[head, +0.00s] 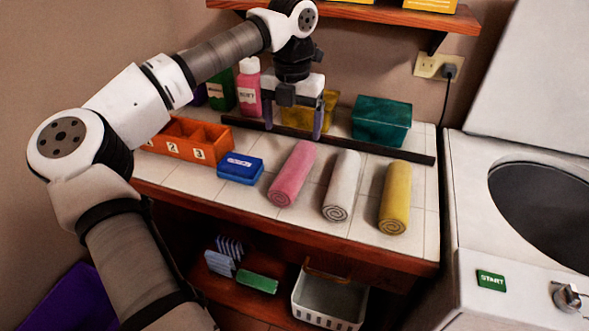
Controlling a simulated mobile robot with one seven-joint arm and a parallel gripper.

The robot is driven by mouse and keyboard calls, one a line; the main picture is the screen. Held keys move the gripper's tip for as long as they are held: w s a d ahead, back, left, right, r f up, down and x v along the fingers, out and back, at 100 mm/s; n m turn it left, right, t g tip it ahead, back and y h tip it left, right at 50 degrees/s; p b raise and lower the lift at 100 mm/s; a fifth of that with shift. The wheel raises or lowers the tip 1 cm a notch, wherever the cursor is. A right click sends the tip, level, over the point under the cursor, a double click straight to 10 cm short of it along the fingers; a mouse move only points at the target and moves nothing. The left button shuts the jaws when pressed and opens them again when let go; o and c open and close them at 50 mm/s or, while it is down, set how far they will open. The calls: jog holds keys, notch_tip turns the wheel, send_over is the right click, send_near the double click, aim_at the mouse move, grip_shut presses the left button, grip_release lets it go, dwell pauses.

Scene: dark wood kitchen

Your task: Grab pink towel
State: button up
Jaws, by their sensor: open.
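A rolled pink towel (292,175) lies on the white tiled counter, angled with its near end toward the front edge. A rolled white towel (341,186) and a rolled yellow towel (395,198) lie to its right. My gripper (293,130) points down above the counter, near the far end of the pink towel. Its two fingers are spread apart with nothing between them. I cannot tell its exact height over the towel.
A blue box (240,169) and an orange numbered tray (185,138) sit left of the towels. Bottles (248,88), a yellow container and a teal box (381,121) stand behind a dark strip (360,147). A white washer (480,220) stands at right.

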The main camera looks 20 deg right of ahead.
aim_at(294, 162)
notch_tip(294, 162, down, 7)
jog(key=shift+f+p, duration=0.15)
jog(key=shift+p, duration=0.35)
jog(key=shift+s+d+f+p, duration=0.15)
jog(key=shift+f+p, duration=0.35)
jog(key=shift+f, duration=0.95)
jog(key=shift+s+f+p, duration=0.15)
jog(key=shift+f+p, duration=0.35)
jog(key=shift+f, duration=0.9)
jog(key=c, duration=1.2)
